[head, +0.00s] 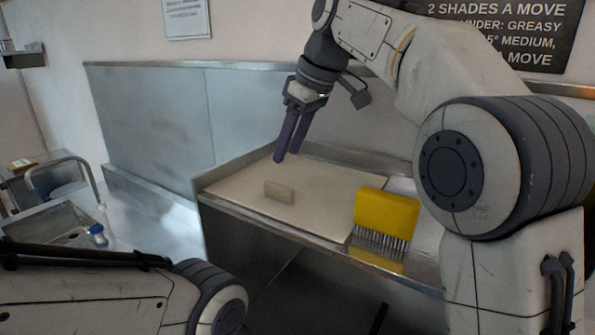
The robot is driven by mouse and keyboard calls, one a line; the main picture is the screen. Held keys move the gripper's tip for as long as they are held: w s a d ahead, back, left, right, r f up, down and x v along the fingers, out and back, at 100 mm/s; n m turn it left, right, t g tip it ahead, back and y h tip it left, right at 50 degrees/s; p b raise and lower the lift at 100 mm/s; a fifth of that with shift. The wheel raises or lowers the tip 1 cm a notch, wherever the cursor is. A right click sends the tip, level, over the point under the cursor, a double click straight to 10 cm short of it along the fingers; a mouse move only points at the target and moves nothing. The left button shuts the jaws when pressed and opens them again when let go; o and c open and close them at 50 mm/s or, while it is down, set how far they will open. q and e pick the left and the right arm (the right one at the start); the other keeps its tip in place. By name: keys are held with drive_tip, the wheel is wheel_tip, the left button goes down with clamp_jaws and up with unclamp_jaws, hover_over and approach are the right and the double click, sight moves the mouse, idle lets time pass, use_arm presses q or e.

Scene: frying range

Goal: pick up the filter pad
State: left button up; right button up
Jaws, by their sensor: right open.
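A small beige block (279,192), which looks like the filter pad, stands on a pale flat board (325,185) on the metal counter. My right gripper (288,155) has two purple fingers pointing down. It is open and empty, above the board and up from the block in the picture, apart from it. My left arm shows at the bottom left, but its gripper is outside the view.
A yellow block with a row of metal tines or bristles (385,218) stands at the right on the counter's metal part. A raised metal rim (240,170) edges the counter. A sink (55,228) with a tap is at the far left. The board around the beige block is clear.

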sight(279, 184)
drive_tip(key=x, duration=0.5)
drive_tip(key=shift+w+d, duration=0.2)
drive_tip(key=p+x, duration=0.1)
drive_tip(key=x, duration=0.1)
drive_tip(key=p+x, duration=0.1)
drive_tip(key=x, duration=0.1)
drive_tip(key=shift+s+f, duration=0.15)
drive_tip(key=shift+f, duration=0.5)
clamp_jaws()
